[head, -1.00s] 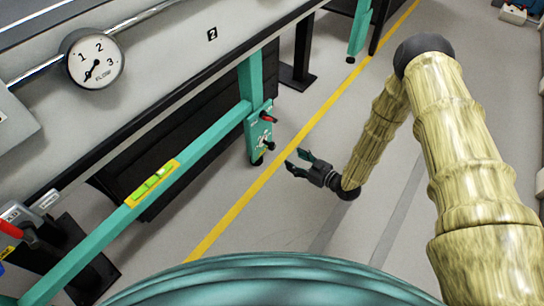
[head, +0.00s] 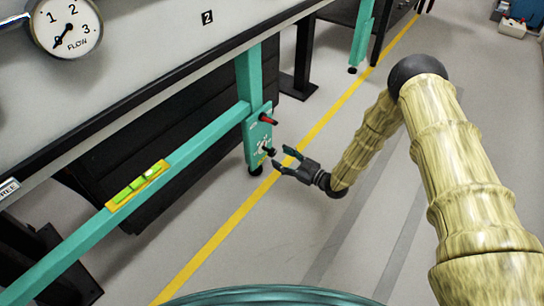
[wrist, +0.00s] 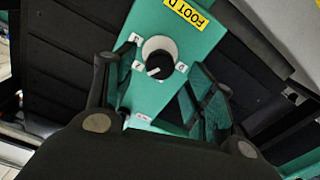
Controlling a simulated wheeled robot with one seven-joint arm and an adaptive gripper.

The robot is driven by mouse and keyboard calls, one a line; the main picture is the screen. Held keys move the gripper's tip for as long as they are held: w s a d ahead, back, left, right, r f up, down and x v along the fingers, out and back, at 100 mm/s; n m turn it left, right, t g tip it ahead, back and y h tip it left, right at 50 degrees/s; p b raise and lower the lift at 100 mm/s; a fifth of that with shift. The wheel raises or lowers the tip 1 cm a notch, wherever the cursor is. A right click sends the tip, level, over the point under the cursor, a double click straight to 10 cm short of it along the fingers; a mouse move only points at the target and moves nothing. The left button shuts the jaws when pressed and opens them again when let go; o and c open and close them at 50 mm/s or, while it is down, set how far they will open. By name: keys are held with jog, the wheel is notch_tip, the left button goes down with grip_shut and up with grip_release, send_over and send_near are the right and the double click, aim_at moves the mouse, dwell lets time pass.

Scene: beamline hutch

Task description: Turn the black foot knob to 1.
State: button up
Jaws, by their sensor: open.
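The black foot knob (wrist: 160,64) sits on a white disc on the teal foot plate (wrist: 152,100) in the wrist view. Its white pointer mark faces lower left in that picture. Small white labels surround it, too small to read surely. A yellow label (wrist: 188,12) above begins "FOOT D". In the head view the knob (head: 269,152) is low on the teal table leg. My gripper (head: 281,157) is open and empty, just right of the knob. In the wrist view its fingers stand on either side of the knob, and I see no contact.
A teal crossbar (head: 190,150) carries a yellow-green level (head: 137,187). A flow gauge (head: 66,27) hangs upper left. The floor right of the yellow line (head: 215,243) is mostly clear.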

aim_at(275, 154)
jog(key=shift+b+x, duration=0.95)
jog(key=shift+x, duration=1.6)
